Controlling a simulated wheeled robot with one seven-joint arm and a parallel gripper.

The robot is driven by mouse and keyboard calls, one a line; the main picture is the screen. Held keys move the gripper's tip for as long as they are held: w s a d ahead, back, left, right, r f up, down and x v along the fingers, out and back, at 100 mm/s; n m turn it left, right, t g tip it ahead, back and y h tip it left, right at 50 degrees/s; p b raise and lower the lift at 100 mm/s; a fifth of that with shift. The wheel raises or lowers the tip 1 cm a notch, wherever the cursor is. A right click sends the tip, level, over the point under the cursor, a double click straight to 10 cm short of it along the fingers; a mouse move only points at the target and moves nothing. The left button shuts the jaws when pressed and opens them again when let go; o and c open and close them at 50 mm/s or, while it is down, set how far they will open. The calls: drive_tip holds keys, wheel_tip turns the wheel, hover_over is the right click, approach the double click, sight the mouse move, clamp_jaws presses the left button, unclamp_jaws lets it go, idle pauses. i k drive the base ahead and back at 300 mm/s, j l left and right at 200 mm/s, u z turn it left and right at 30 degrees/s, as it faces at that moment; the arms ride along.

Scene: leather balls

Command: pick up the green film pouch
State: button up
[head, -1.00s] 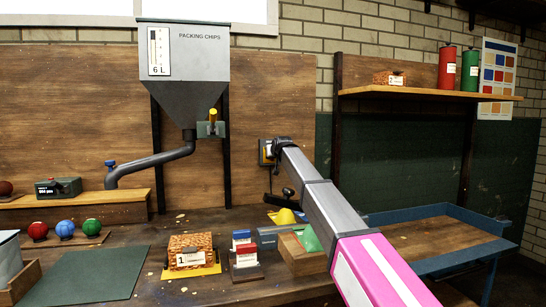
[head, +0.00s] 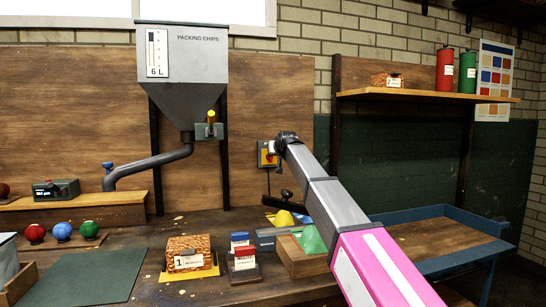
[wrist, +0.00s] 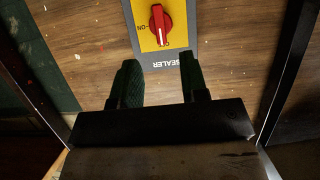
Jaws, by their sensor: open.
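The green film pouch (head: 312,241) shows in the head view as a green peaked shape in a wooden box (head: 297,264) on the bench, right beside my arm. Its lower part is hidden by the box. My gripper (wrist: 160,62) shows in the wrist view with its two dark fingers apart and nothing between them. It points at the wooden back panel, just short of a yellow plate with a red knob (wrist: 160,24) marked SEALER. In the head view, my gripper is high above and left of the pouch. The pouch is not in the wrist view.
A yellow pouch (head: 284,218) lies behind the box, near a dark lever (head: 281,197). A brick-patterned box (head: 189,254) and a red-white-blue stack (head: 243,259) stand left. A blue-edged table (head: 443,237) is right. The green mat (head: 80,277) is clear.

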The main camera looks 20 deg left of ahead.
sight(309, 241)
drive_tip(key=l, duration=0.5)
drive_tip(key=k+l, duration=0.15)
drive_tip(key=l, duration=0.8)
drive_tip(key=k, duration=0.05)
